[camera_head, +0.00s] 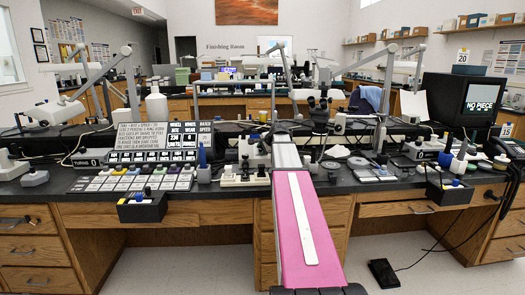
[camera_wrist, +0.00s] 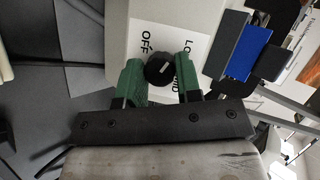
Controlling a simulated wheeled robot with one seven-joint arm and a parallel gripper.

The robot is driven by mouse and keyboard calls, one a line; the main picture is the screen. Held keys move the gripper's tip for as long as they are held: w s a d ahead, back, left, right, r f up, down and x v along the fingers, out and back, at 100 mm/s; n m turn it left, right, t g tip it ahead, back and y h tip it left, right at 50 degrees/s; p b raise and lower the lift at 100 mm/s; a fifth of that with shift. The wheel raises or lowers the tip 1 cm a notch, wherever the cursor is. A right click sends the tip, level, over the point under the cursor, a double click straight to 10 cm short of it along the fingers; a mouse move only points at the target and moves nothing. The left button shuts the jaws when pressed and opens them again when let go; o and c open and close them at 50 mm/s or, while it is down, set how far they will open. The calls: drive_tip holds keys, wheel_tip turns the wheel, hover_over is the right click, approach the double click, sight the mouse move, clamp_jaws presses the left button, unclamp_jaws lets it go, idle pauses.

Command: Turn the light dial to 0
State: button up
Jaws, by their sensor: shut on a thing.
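The light dial (camera_wrist: 160,69) is a round black knob with a light pointer mark, on a pale panel (camera_wrist: 180,20) in the wrist view. The word OFF is printed to its upper left. LO and a partly hidden label ending in ID are on its right. My gripper (camera_wrist: 158,77) has two green fingers, one on each side of the knob. They are shut on it. I cannot tell exactly which label the pointer mark faces. In the head view my pink arm reaches to the bench, and I cannot make out the dial or the fingertips there.
A blue block in a dark holder (camera_wrist: 240,60) is close to the right of the panel. In the head view the bench holds a white bottle (camera_head: 156,107), a keypad (camera_head: 133,178), a microscope (camera_head: 319,120) and a monitor (camera_head: 463,100). A black foot pedal (camera_head: 384,273) lies on the floor.

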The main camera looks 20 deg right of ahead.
drive_tip(key=shift+n, duration=0.3)
drive_tip(key=n+g+h, duration=0.1)
drive_tip(key=n, duration=0.1)
drive_tip(key=n+g, duration=0.1)
drive_tip(key=n, duration=0.2)
drive_tip(key=shift+a+n+h, duration=0.1)
drive_tip(key=shift+n+h, duration=0.2)
drive_tip(key=shift+h, duration=0.1)
drive_tip(key=n+h, duration=0.1)
drive_tip(key=n, duration=0.1)
drive_tip(key=n+g+h, duration=0.1)
drive_tip(key=n, duration=0.2)
drive_tip(key=shift+g+h, duration=0.3)
drive_tip(key=o, duration=0.9)
drive_tip(key=shift+r, duration=0.15)
drive_tip(key=v, duration=1)
drive_tip(key=shift+s+a+r, duration=0.15)
drive_tip(key=shift+s+r, duration=0.05)
